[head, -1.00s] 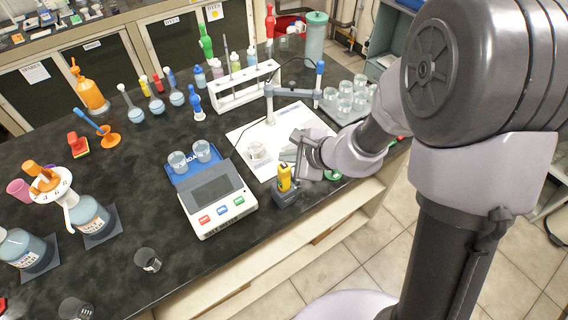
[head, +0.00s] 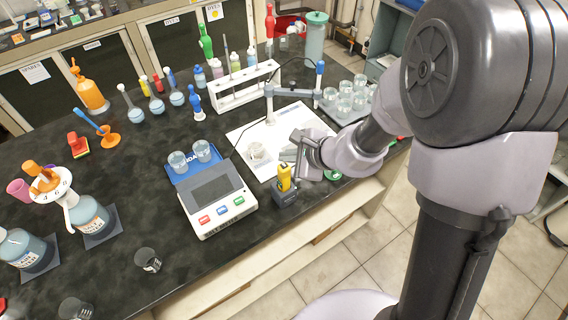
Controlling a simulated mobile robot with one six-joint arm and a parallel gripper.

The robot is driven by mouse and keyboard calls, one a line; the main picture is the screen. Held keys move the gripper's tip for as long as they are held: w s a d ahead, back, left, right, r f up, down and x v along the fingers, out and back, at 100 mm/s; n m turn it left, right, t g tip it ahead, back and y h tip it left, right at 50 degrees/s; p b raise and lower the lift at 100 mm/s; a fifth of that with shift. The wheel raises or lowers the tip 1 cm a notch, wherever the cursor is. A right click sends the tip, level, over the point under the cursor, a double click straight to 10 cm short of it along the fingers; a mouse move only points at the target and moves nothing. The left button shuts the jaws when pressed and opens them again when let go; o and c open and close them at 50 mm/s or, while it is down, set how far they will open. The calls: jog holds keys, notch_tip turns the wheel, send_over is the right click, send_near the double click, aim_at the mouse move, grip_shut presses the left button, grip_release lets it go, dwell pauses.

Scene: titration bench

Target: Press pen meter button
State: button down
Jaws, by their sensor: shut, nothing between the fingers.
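The yellow pen meter (head: 284,177) stands upright in a dark holder (head: 286,196) near the bench's front edge, right of the white bench meter. My gripper (head: 292,158) is shut and empty. Its fingertips are close above and beside the top of the pen meter. I cannot tell whether they touch it. The button on the pen meter is too small to make out, or is hidden by my gripper.
A bench meter (head: 212,198) with a screen and coloured buttons stands left of the pen meter. An electrode arm (head: 293,91) and a tray of several beakers (head: 343,98) stand farther back.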

aim_at(287, 168)
jog(key=shift+f, duration=0.1)
jog(key=shift+f+b, duration=0.35)
jog(key=shift+b, duration=0.35)
jog(key=shift+f+b, duration=0.55)
jog(key=shift+b, duration=0.15)
dwell(0.4)
jog(key=shift+r, duration=0.15)
jog(key=shift+r+p, duration=0.65)
jog(key=shift+r, duration=0.15)
notch_tip(287, 168, up, 5)
jog(key=p, duration=0.4)
jog(key=shift+r, duration=0.1)
dwell(0.5)
